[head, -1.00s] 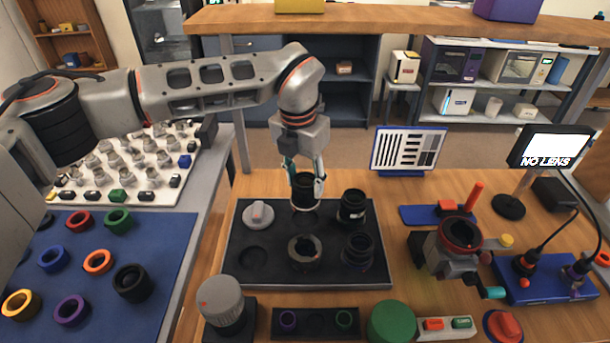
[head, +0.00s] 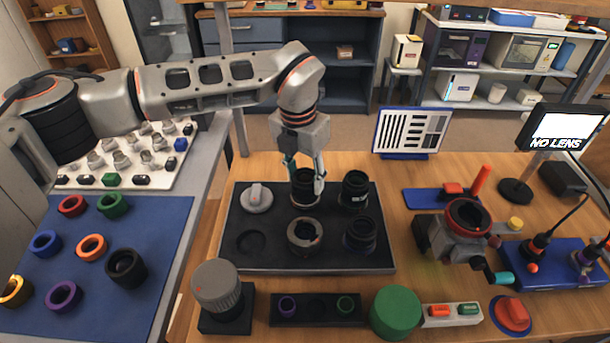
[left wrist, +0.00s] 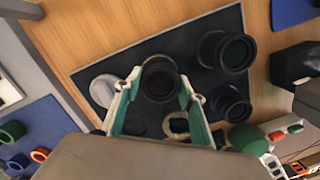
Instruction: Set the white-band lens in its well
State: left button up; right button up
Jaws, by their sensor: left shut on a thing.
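My left gripper (head: 305,180) is shut on a black lens (head: 304,198) with a pale band around its lower end. It holds the lens upright at the back middle of the dark tray (head: 275,262). In the left wrist view the lens (left wrist: 160,80) sits between the green-padded fingers (left wrist: 160,92). Its base is low over the tray; whether it touches the well, which it hides, I cannot tell. Two other black lenses stand at the tray's right, back (head: 355,190) and front (head: 360,235). My right gripper is not in view.
The tray also holds a grey round part (head: 256,198), a grey ring mount (head: 305,236) and an empty round well (head: 250,242). A grey knurled cylinder (head: 216,287) and green cylinder (head: 396,312) stand in front. A clamp device (head: 460,230) stands right.

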pick_arm(q)
jog(key=shift+f, duration=0.55)
jog(key=o, duration=1.4)
jog(key=r, duration=0.8)
jog(key=s+r, duration=0.1)
jog(key=r, duration=0.3)
jog(key=shift+s+a, duration=0.1)
jog(key=shift+a, duration=0.3)
